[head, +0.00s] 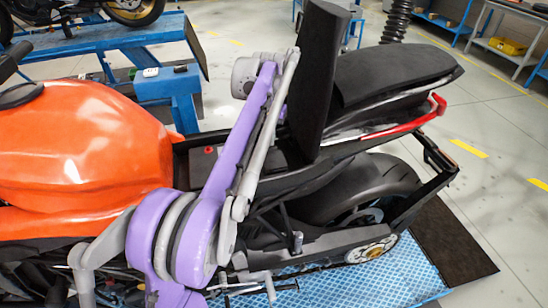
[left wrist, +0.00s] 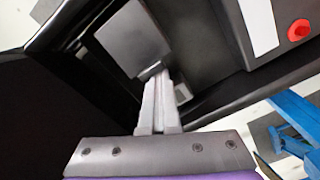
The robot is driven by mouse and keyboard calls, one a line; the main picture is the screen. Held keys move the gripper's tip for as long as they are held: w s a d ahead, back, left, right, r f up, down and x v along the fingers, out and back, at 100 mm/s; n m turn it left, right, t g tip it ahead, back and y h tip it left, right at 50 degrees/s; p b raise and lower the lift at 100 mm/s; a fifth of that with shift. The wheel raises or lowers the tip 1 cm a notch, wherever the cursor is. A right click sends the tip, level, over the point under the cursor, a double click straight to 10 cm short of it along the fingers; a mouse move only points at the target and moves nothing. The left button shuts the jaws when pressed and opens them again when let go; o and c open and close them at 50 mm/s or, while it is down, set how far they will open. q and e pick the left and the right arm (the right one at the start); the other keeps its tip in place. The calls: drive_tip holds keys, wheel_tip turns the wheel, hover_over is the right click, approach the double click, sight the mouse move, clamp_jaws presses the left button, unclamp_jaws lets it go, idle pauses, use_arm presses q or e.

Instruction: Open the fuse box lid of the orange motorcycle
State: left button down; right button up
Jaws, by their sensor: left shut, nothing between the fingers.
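The orange motorcycle (head: 85,150) stands with a black seat panel (head: 322,75) raised upright over its open under-seat bay. In the left wrist view, a grey square plate (left wrist: 125,38), which looks like the fuse box lid, sits in the dark bay. My left gripper (left wrist: 156,76) is shut and empty, its fingertips at the plate's lower edge; I cannot tell whether they touch it. The plate looks tilted, but how far it is open is unclear. In the head view my purple and grey left arm crosses the bay and hides the fuse box. My right gripper is not in view.
A black block with a white label (left wrist: 258,25) and a red cap (left wrist: 299,30) lies right of the plate. The bay's dark walls are close around the fingers. The motorcycle's tail (head: 395,80) is behind the raised panel. A blue lift bench (head: 110,40) stands beyond.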

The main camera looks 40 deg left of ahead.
use_arm(q)
drive_tip(key=shift+s+d+r, duration=0.15)
drive_tip(key=shift+d+r, duration=0.05)
drive_tip(key=shift+r, duration=0.2)
drive_tip(key=shift+p, duration=0.3)
